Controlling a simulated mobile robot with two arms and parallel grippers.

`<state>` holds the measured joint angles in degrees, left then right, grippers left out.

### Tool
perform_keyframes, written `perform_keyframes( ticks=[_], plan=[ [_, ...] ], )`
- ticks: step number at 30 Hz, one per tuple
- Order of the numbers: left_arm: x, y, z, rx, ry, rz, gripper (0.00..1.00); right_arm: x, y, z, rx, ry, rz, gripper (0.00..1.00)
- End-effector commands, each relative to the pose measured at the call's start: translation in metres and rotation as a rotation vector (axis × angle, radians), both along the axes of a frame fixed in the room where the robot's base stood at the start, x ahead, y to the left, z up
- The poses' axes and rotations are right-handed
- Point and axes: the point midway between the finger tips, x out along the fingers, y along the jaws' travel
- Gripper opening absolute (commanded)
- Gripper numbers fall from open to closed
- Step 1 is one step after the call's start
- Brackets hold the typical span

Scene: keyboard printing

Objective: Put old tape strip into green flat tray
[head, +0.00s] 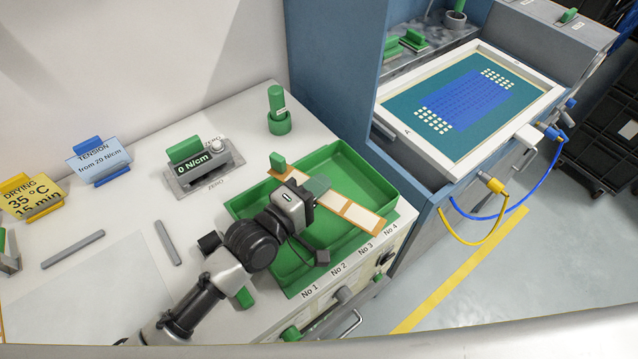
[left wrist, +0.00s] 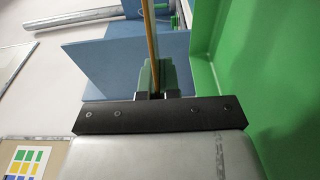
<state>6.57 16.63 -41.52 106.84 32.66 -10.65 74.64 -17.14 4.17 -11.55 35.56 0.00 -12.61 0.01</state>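The old tape strip (head: 358,213) is a long orange-edged strip with pale patches and a green tab (head: 278,162) at its back left end. It spans diagonally over the green flat tray (head: 352,160), its ends near or over the rims; I cannot tell whether it touches them. My left gripper (head: 316,186) is over the tray at the strip's middle. In the left wrist view, my left gripper (left wrist: 156,94) is shut on the strip (left wrist: 151,40), seen edge-on. The tray's green wall (left wrist: 205,70) is on the right there. My right gripper is not in view.
Grey bars (head: 72,249) lie at left. The blue printing machine with a framed screen (head: 440,150) stands right. The bench's front left is largely clear.

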Motion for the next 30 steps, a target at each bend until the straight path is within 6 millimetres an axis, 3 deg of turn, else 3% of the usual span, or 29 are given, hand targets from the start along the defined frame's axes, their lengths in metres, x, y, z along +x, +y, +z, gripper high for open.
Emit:
perform_keyframes(
  ticks=[6, 12, 23, 30],
  plan=[
    [0.0, 0.0, 0.001, -0.001, -0.001, 0.0, 0.0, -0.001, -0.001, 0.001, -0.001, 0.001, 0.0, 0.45],
    [0.0, 0.0, 0.001, -0.001, -0.001, 0.0, 0.32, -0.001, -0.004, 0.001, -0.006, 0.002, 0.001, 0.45],
    [-0.004, 0.005, 0.0, 0.0, 0.0, 0.0, 0.32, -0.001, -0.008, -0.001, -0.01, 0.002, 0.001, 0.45],
    [-0.034, 0.037, -0.003, 0.003, 0.001, 0.0, 0.32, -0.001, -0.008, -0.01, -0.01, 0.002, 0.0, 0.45]
  ],
)
